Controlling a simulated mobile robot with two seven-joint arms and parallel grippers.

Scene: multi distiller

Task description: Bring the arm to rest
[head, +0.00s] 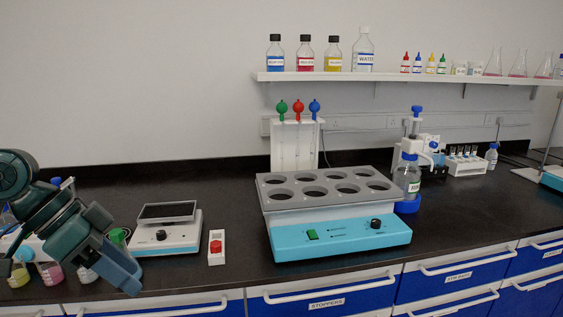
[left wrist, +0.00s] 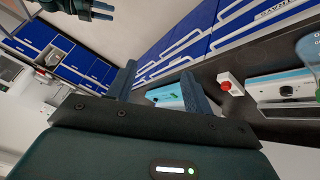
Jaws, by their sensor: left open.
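My left gripper (head: 128,278) comes in from the left in the head view, tilted down in front of the bench's left end. Its two fingers stand apart with nothing between them in the left wrist view (left wrist: 158,78). It is in front of the left part of the bench, left of and below the small white balance (head: 168,238). A dark teal part of mine (left wrist: 85,8) shows at the top left of the wrist view, perhaps my right gripper.
The multi-position heater (head: 340,240) stands mid-bench. A red-button box (head: 216,248) sits right of the balance. Flasks with coloured liquid (head: 52,272) stand partly behind my left arm. Blue drawers (head: 325,295) line the front. The bench's back left is clear.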

